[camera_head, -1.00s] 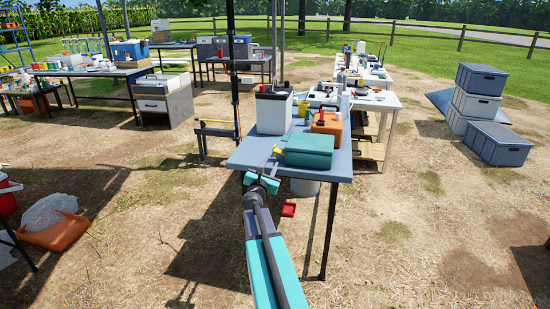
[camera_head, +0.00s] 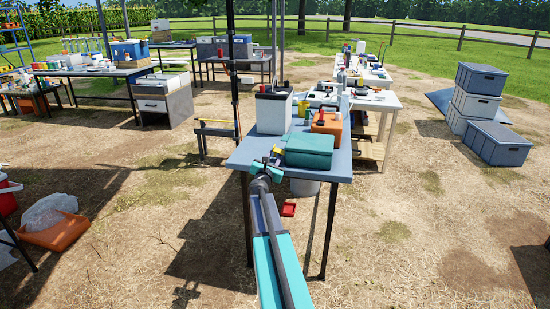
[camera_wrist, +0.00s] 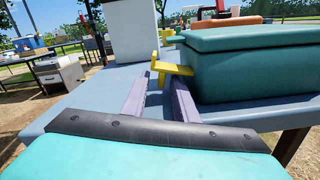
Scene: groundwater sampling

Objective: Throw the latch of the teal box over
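The teal box (camera_head: 309,150) sits shut on the blue-grey table, near its front right corner. It fills the right of the wrist view (camera_wrist: 255,65). Its yellow latch (camera_wrist: 171,69) sticks out from the left end of the box, with an upright part and a crosswise arm. My gripper (camera_wrist: 162,78) is open, its two grey fingers pointing at the latch. The latch shows at and between the fingertips; I cannot tell whether they touch it. In the head view my gripper (camera_head: 274,157) is at the left of the box, and the latch is small there.
A white container (camera_head: 273,110) with a dark top stands behind the latch on the table (camera_head: 247,153). An orange case (camera_head: 328,123) stands behind the teal box. The table's front left surface is bare. A white table with equipment stands further back.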

